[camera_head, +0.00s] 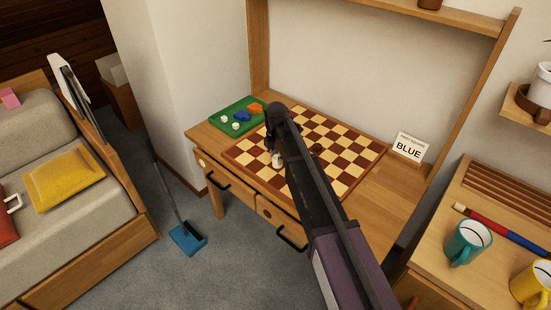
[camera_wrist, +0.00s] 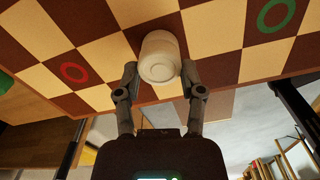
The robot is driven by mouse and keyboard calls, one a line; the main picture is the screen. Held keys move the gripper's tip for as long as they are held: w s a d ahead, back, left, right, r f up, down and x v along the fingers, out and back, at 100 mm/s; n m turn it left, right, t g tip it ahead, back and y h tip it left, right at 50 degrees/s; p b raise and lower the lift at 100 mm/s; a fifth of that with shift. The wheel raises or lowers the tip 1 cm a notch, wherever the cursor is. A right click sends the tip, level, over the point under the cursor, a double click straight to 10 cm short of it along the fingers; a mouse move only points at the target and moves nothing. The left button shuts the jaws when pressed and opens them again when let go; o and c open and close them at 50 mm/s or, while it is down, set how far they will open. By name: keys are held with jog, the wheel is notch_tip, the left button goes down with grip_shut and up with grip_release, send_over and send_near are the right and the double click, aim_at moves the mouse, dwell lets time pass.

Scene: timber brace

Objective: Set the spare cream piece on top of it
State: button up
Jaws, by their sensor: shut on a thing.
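A checkered board (camera_head: 340,150) lies on the wooden desk. My gripper (camera_head: 273,150) is low over its near left part, seen from behind my arm. A cream piece (camera_head: 277,160) shows small at the gripper's end; whether it is one piece or two close together is too small to tell. In the wrist view, my gripper (camera_wrist: 159,76) is shut on a round cream piece (camera_wrist: 159,57), a finger on each side, near the board's edge (camera_wrist: 215,88). Whether the piece touches the board or something under it is hidden.
A green tray (camera_head: 225,117) with white, blue and orange items sits left of the board. A sign reading BLUE (camera_head: 408,147) stands at its right. The wrist view shows a red ring (camera_wrist: 74,72) and a green ring (camera_wrist: 276,15) on squares. My arm hides part of the board.

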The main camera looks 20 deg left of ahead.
aim_at(276, 158)
jog(key=shift+f, duration=0.15)
jog(key=o, duration=0.8)
jog(key=shift+o, duration=0.2)
notch_tip(276, 158, up, 12)
jog(key=p, duration=1.2)
jog(key=shift+d, duration=0.1)
dwell(0.8)
